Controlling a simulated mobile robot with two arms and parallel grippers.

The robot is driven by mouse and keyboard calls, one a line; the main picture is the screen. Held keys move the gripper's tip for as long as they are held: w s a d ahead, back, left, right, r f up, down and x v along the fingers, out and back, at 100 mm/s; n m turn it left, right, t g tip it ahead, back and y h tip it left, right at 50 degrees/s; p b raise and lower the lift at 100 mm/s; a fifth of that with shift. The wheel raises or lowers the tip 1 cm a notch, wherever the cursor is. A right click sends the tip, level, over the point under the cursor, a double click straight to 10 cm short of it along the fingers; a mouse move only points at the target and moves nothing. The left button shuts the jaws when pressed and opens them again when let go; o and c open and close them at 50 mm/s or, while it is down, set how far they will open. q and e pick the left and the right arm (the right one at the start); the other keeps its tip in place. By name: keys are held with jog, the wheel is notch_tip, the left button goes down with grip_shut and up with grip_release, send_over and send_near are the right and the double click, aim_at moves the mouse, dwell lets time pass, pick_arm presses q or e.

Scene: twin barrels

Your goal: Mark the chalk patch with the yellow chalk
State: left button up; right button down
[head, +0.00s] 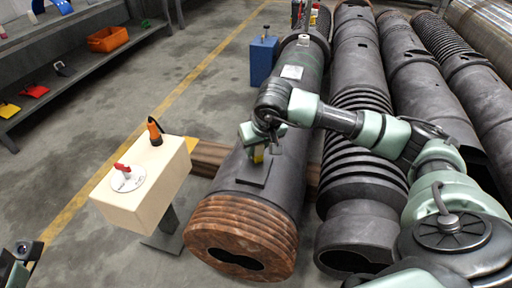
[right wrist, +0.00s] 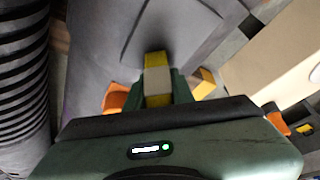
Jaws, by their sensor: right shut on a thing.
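My right gripper (head: 258,150) is over the near part of the left-hand dark barrel (head: 281,130). It is shut on the yellow chalk (head: 258,157), whose lower end shows below the fingers. In the right wrist view the chalk (right wrist: 156,62) is a yellow stick with a pale band, held between the fingers. A dark rectangular patch (head: 245,185), apparently the chalk patch, lies on the barrel just under the chalk; it also shows in the right wrist view (right wrist: 175,30). I cannot tell whether the chalk touches it. Part of my left gripper (head: 22,262) shows at the lower left edge; its fingers are unclear.
A cream pedestal (head: 155,190) left of the barrel bears an orange tool (head: 155,132) and a red-handled item (head: 123,170) on a white disc. A blue box (head: 263,62) stands behind. More barrels (head: 360,150) lie to the right. Shelves with an orange bin (head: 108,39) stand far left.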

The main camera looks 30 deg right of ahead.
aim_at(251, 162)
jog(key=shift+f, duration=0.1)
jog(key=shift+s+a, duration=0.15)
jog(key=shift+a, duration=0.1)
jog(key=shift+s+a, duration=0.5)
jog(key=shift+a, duration=0.05)
jog(key=shift+s, duration=0.1)
jog(key=shift+s+a, duration=0.25)
jog(key=shift+a, duration=0.15)
